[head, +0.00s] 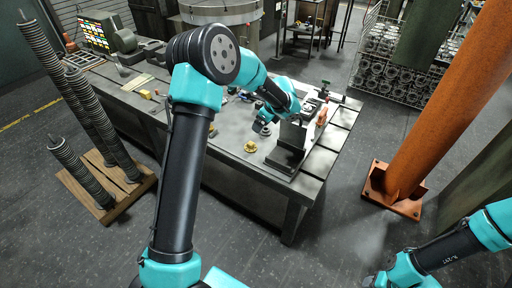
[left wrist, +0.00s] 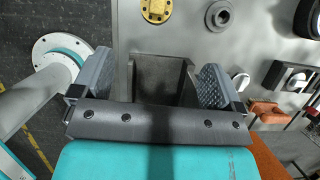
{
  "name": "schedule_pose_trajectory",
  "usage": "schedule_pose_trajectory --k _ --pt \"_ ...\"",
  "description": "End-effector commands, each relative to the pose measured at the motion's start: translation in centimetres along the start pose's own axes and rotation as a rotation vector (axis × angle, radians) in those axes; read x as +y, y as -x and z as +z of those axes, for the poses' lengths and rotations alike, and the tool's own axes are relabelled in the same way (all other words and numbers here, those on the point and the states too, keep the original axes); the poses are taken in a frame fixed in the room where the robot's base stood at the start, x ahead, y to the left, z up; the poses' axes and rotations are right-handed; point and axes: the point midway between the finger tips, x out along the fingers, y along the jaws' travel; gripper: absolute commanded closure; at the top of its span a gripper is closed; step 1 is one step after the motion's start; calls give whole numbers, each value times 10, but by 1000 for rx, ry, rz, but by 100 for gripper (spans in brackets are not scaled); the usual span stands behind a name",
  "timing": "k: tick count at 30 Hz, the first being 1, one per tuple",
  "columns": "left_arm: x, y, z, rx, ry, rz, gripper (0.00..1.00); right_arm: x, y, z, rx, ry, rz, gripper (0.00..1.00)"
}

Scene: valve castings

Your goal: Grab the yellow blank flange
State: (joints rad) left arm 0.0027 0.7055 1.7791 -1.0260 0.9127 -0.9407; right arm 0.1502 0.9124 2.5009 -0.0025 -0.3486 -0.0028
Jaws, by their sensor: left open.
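The yellow blank flange (head: 250,146) lies flat on the grey metal table, near its front edge. It also shows at the top edge of the left wrist view (left wrist: 157,9), partly cut off, with bolt holes around its rim. My left gripper (left wrist: 152,84) is open and empty, its two ridged fingers spread wide. The flange lies beyond the fingertips, not between them. A dark grey angle block (left wrist: 160,78) shows in the gap between the fingers. In the head view my left arm's wrist hangs over the table, right of the flange, and the fingers are hard to make out. My right gripper is out of sight.
The angle block (head: 288,146) stands on the table right of the flange. A grey ring (left wrist: 220,15), an orange part (left wrist: 268,112) and other small parts lie nearby. An orange column (head: 430,110) and spring-wound posts (head: 85,140) stand off the table.

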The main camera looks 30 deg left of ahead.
Motion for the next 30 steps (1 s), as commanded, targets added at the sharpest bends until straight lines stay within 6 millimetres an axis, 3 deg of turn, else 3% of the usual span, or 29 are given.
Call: schedule_pose_trajectory --k 7,11,30 --pt "1 -3 -1 3 2 2 8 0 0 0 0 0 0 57" --pt "1 -15 -1 3 2 4 8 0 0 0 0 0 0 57" --pt "2 -117 -2 5 4 3 8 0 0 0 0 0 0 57"
